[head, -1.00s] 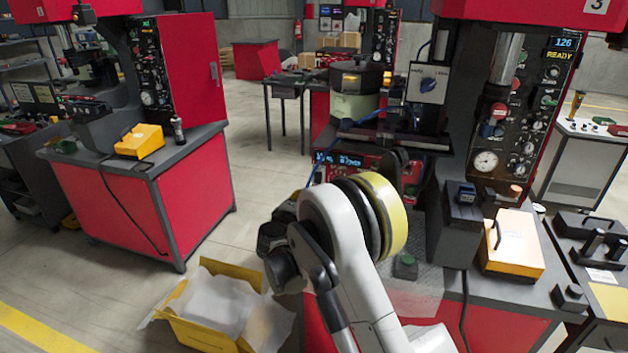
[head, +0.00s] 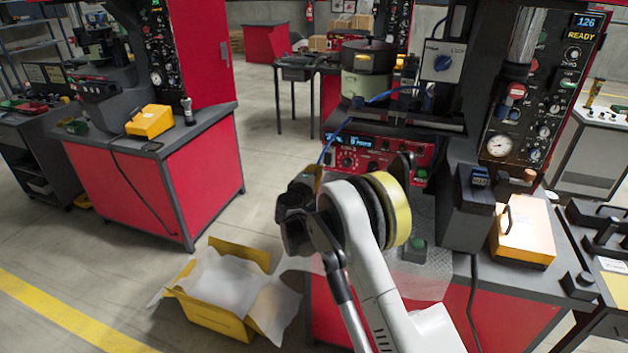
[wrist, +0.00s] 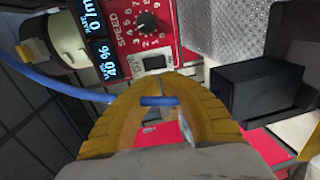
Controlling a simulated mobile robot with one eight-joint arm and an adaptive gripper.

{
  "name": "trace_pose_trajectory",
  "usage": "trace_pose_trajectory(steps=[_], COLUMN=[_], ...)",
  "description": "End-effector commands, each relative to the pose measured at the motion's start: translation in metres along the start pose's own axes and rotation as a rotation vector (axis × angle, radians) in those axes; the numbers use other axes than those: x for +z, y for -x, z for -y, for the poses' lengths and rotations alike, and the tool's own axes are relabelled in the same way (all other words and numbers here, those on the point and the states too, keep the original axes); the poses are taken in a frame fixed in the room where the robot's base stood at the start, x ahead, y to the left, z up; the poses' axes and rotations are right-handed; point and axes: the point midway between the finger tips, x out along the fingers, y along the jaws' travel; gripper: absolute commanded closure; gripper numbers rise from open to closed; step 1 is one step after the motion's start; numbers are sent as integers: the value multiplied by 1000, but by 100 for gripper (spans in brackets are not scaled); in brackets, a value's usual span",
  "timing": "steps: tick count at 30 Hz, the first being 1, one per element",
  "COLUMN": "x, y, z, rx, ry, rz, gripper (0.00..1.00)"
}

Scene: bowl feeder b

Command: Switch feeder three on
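The bowl feeder (head: 367,72) stands on a dark platform on the bench behind my arm in the head view. Below it is its red control box (head: 378,152) with blue-lit displays, knobs and a green button at its right. In the wrist view the red control panel (wrist: 187,55) fills the top, with a speed knob (wrist: 143,18), lit displays (wrist: 97,50) and a dark rocker switch (wrist: 155,62). My gripper (wrist: 160,82) is just below that switch; its yellow-brown fingers seem to meet at the tips. Contact cannot be told.
A blue cable (wrist: 55,88) runs past the fingers; a short blue piece shows across them. A black box (wrist: 255,88) is at the right in the wrist view. A yellow carton (head: 215,317) lies on the floor, left of the bench. Open floor lies farther left.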

Motion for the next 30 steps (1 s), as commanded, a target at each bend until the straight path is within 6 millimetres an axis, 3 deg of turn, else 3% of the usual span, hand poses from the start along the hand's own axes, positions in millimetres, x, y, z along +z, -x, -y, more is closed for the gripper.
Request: trace_pose_trajectory(steps=[6,12,30], x=[0,0,0], y=[-44,-65,-79], z=[3,1,6], rx=[0,-1,-1], ry=[-1,-1,-1], rz=[1,0,0], gripper=[100,100,100])
